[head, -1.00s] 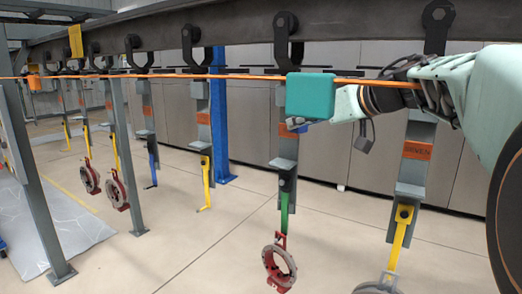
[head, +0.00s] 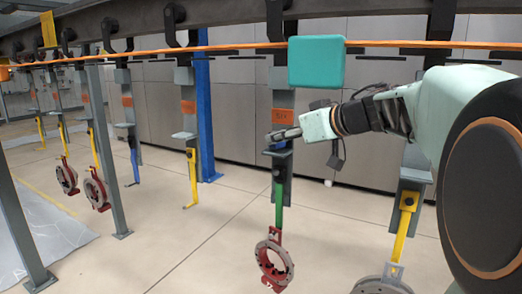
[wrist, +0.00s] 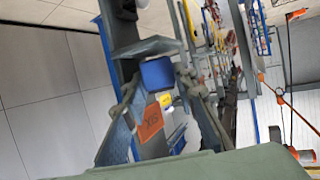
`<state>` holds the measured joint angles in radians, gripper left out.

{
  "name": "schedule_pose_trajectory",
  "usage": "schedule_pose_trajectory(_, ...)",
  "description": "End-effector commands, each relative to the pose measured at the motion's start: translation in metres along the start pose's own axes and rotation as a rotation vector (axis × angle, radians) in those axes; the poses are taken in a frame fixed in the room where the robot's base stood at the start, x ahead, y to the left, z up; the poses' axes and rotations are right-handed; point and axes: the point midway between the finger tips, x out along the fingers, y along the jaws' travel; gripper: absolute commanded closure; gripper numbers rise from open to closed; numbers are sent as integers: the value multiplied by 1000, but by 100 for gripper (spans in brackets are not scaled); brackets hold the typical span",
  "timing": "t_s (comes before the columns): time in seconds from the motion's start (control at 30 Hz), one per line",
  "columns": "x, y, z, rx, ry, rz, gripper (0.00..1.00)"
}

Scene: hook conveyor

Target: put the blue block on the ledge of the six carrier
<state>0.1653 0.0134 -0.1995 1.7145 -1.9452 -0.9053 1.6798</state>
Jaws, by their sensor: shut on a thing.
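The six carrier hangs from the overhead rail, its orange SIX label (head: 283,116) facing me in the head view. Its grey ledge (head: 286,154) juts out below the label, and it also shows in the wrist view (wrist: 148,47). My gripper (head: 276,136) is at this carrier, just above the ledge. It is shut on the blue block (wrist: 157,73), which sits between the fingers beside the ledge in the wrist view. In the head view the block is mostly hidden by the fingers. I cannot tell whether it touches the ledge.
A teal box (head: 316,62) shows above my gripper, covering part of the carrier's top. An orange line (head: 400,43) runs along the rail. Neighbouring carriers hang left and right, including one with a yellow arm (head: 403,225). A green arm (head: 279,205) hangs below the six carrier.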

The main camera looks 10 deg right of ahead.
Motion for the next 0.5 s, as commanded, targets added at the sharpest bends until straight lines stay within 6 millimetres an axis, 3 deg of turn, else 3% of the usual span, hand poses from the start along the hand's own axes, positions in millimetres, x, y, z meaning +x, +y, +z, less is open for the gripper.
schedule_pose_trajectory(0.07, 1, -1, 8, -1, 1, 0, 99)
schedule_pose_trajectory(0.5, 1, -1, 9, 2, 0, -1, 99)
